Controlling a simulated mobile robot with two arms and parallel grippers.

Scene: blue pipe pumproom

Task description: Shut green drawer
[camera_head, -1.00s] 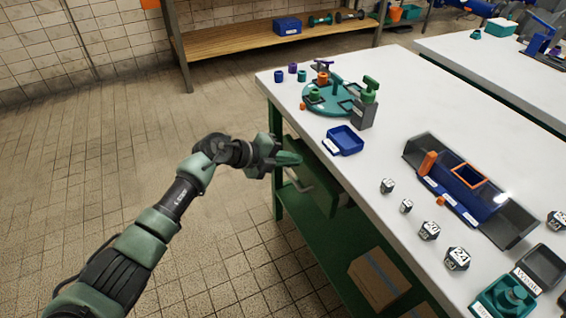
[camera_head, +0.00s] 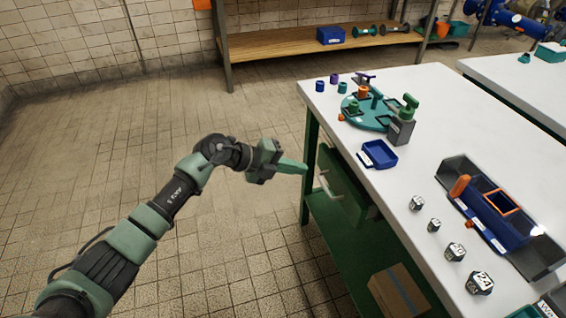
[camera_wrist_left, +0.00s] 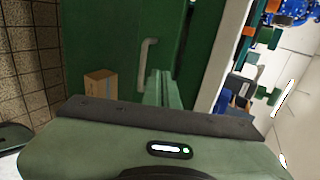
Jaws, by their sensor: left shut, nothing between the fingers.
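The green drawer (camera_head: 347,184) hangs under the white-topped workbench, at its left end in the head view. Its front stands a little out from under the bench top, with a pale bar handle (camera_head: 324,188) on it. My left gripper (camera_head: 303,168) is shut and empty, with its green fingers pointing right toward the drawer beside the bench leg. It looks apart from the drawer front. In the left wrist view the shut fingers (camera_wrist_left: 158,90) point at the dark green front, just right of the handle (camera_wrist_left: 146,62). My right gripper is not in view.
The white bench top (camera_head: 425,130) holds a teal round fixture (camera_head: 368,120), a blue tray (camera_head: 378,154), a blue bin and several labelled nuts. A cardboard box (camera_head: 398,291) sits on the lower green shelf. The tiled floor (camera_head: 90,175) on the left is clear.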

